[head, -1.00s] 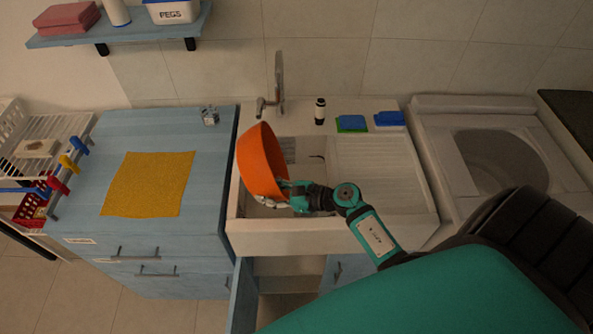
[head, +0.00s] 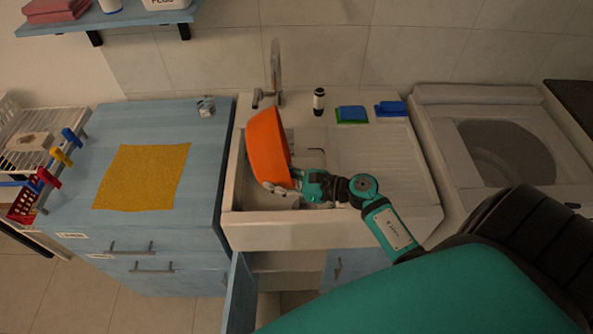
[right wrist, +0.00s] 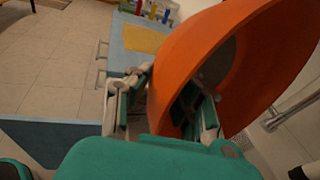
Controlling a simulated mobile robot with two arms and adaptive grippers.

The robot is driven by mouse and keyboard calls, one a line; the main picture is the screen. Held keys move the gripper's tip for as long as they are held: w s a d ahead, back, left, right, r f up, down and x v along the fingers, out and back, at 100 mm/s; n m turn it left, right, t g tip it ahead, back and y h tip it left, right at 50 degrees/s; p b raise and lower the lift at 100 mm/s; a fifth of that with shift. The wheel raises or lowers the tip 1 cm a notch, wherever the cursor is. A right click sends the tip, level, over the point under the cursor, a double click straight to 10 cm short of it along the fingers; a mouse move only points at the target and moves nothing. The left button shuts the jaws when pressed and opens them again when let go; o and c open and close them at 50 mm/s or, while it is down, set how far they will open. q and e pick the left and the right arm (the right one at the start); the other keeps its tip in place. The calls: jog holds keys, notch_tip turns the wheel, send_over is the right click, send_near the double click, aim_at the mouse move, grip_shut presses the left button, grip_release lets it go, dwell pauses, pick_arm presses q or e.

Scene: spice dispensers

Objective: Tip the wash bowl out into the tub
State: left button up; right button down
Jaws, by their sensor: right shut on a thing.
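The orange wash bowl (head: 268,148) is held tilted steeply on its side over the left part of the white sink tub (head: 235,205). My right gripper (head: 287,189) is shut on the bowl's rim at its lower, near side. In the right wrist view the bowl (right wrist: 190,62) fills the upper right, its wall between the fingers of my right gripper (right wrist: 165,105). The bowl hides part of the tub's floor, and I cannot tell whether anything is left inside it. My left gripper is not in view.
A tap (head: 275,70) rises behind the tub. A dark bottle (head: 319,101) and blue-green sponges (head: 352,114) stand on the back ledge. The ribbed drainboard (head: 370,155) is clear. A yellow cloth (head: 142,177) lies on the blue counter. A cupboard door (head: 240,290) hangs open below.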

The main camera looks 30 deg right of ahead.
jog(key=shift+w+a, duration=0.15)
jog(key=shift+a, duration=0.1)
jog(key=shift+r, duration=0.3)
jog(key=a+f+h+p, duration=0.1)
jog(key=w+a+f+g+h+p, duration=0.1)
jog(key=p, duration=0.1)
jog(key=a+f+n+g+p, duration=0.1)
jog(key=a+p, duration=0.1)
jog(key=shift+w+f+h, duration=0.1)
jog(key=shift+w+h, duration=0.25)
jog(key=shift+h, duration=0.05)
